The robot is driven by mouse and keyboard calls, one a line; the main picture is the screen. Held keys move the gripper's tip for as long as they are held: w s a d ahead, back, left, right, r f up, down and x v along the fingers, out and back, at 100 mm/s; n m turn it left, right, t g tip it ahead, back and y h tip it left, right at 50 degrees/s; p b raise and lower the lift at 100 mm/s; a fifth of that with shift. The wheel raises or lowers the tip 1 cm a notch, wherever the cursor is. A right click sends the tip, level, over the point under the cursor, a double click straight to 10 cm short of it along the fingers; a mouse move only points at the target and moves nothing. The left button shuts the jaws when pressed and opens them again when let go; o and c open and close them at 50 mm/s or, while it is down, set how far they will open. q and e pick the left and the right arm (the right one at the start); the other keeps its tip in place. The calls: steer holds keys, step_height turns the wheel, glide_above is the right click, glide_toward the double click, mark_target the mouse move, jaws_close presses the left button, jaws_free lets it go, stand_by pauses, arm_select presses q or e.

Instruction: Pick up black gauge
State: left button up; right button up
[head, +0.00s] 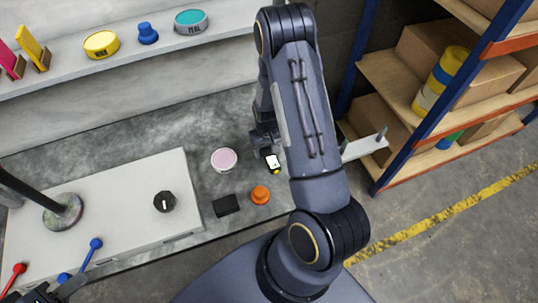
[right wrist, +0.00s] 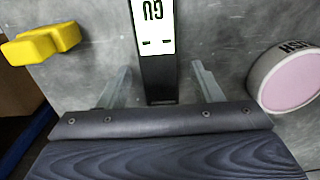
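The black gauge (head: 272,160) lies on the grey bench, just beside my right gripper (head: 264,138). In the right wrist view the gauge (right wrist: 159,75) is a narrow black bar with a white label with dark letters. It lies between the two fingers of my right gripper (right wrist: 162,87). The fingers are apart, with a gap on both sides of the bar. My left gripper (head: 42,296) shows only in part at the bottom left corner of the head view, and its fingers are not clear.
A pink-topped round tin (head: 224,160), an orange knob (head: 260,194) and a black block (head: 227,205) stand close by. A yellow piece (right wrist: 42,44) lies left of the gauge in the wrist view. A shelf rack (head: 400,85) stands to the right.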

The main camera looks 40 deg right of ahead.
steer(key=c, duration=1.1)
steer(key=shift+r, duration=0.1)
steer(key=shift+r, duration=0.25)
step_height(320, 180, up, 2)
steer(key=shift+r, duration=0.1)
steer(key=s+r, duration=0.1)
steer(key=r, duration=0.1)
steer(key=s+a+r, duration=0.1)
steer(key=s+a+r+p, duration=0.1)
steer(key=s+r, duration=0.1)
steer(key=shift+r, duration=0.35)
steer(key=shift+s+a+r+p, duration=0.2)
steer(key=shift+s+a+r, duration=0.5)
steer(key=shift+s, duration=0.75)
steer(key=shift+s+a+r+p, duration=0.25)
steer(key=shift+s+a+r, duration=0.45)
steer(key=shift+s, duration=0.8)
steer(key=shift+s+a+r+p, duration=0.2)
steer(key=shift+s+a+r, duration=0.5)
steer(key=shift+s, duration=0.75)
